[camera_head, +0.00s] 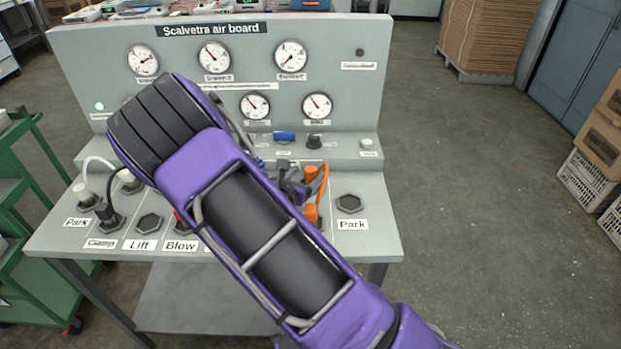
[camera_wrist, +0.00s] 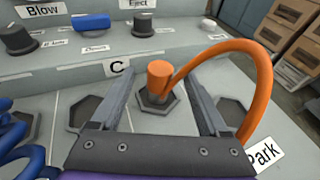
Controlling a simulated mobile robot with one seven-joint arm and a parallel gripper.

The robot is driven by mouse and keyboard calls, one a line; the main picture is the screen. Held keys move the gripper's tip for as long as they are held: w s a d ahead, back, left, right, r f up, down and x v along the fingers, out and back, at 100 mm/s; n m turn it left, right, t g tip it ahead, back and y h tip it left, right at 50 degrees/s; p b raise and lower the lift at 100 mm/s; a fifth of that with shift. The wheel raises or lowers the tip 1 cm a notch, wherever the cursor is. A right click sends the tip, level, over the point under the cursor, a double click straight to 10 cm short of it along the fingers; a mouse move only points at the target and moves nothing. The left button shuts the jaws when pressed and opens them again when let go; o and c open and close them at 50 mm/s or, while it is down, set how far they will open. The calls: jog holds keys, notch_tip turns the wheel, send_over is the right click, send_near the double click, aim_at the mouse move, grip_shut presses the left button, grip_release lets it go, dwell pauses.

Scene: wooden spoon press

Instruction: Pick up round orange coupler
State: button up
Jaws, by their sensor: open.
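The round orange coupler (camera_wrist: 158,78) stands upright on a dark hexagonal socket (camera_wrist: 146,103) in the wrist view. An orange hose (camera_wrist: 264,85) arches from it to the right and down past my right finger. In the head view the coupler (camera_head: 311,172) shows just beyond my arm, with its hose (camera_head: 321,195) beside it. My gripper (camera_wrist: 160,86) is open, with one finger on each side of the coupler in the wrist view and gaps between. I cannot tell how far down the fingers reach. In the head view my purple arm hides part of the gripper.
Empty hexagonal sockets (camera_wrist: 84,113) lie either side, the right one above a "Park" label (camera_wrist: 265,155). A coiled blue hose (camera_wrist: 22,145) is at the left. Behind are a blue knob (camera_wrist: 91,23), a black knob (camera_wrist: 143,25) and the gauge board (camera_head: 345,85).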

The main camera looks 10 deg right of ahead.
aim_at(308, 173)
jog(key=x, duration=0.3)
jog(key=shift+w+d+f, duration=0.1)
jog(key=shift+w+d, duration=0.1)
grip_shut()
